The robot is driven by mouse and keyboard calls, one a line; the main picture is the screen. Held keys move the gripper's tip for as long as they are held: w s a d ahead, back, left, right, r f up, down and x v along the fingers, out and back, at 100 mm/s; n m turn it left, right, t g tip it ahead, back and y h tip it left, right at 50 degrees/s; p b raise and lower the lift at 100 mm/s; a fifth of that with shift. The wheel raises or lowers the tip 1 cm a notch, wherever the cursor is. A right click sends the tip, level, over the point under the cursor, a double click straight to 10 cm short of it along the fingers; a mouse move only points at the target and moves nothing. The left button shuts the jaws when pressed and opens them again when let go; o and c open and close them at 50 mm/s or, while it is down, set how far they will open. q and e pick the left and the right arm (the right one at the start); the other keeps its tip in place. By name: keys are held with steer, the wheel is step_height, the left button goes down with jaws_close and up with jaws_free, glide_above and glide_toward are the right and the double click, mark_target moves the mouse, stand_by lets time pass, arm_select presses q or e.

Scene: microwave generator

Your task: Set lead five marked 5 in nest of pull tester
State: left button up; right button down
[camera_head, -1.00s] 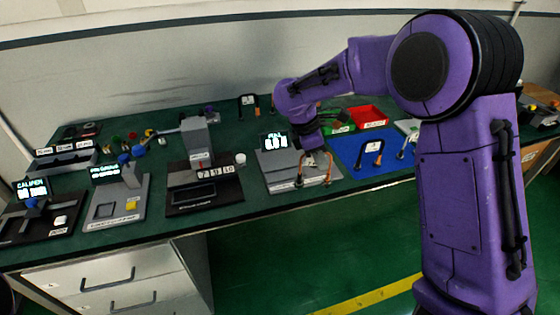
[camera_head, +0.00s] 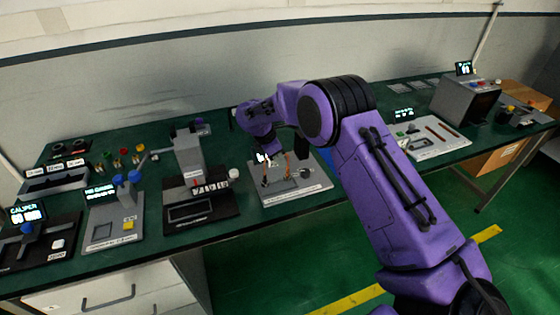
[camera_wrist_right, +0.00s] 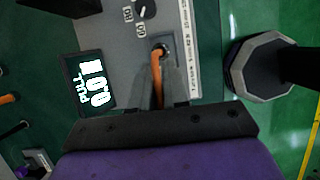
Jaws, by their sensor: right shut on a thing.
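The pull tester (camera_head: 300,196) is a light grey bench device with a small lit display, left of my right forearm in the head view. In the right wrist view its grey plate (camera_wrist_right: 205,25) has a knob, and its display (camera_wrist_right: 90,82) reads PULL with zeros. My right gripper (camera_wrist_right: 160,92) is shut on an orange lead (camera_wrist_right: 157,68) over this plate. The lead's far end meets a dark fitting on the plate; whether it is seated I cannot tell. No 5 mark is legible on it. My left gripper is not in view.
Left of the tester stand a dark press-like device (camera_head: 190,165), a grey gauge (camera_head: 112,225) and a caliper station (camera_head: 35,245). A white tray (camera_head: 435,140) and a grey box (camera_head: 467,100) stand to the right. Other orange leads (camera_wrist_right: 8,98) show at the wrist view's left edge.

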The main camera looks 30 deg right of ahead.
steer(key=shift+s+f, duration=0.1)
steer(key=shift+f, duration=1.15)
steer(key=c, duration=1.1)
jaws_free()
steer(key=b+v, duration=0.2)
steer(key=v, duration=0.9)
steer(key=shift+a, duration=0.1)
steer(key=shift+a+r, duration=0.15)
steer(key=shift+r, duration=0.4)
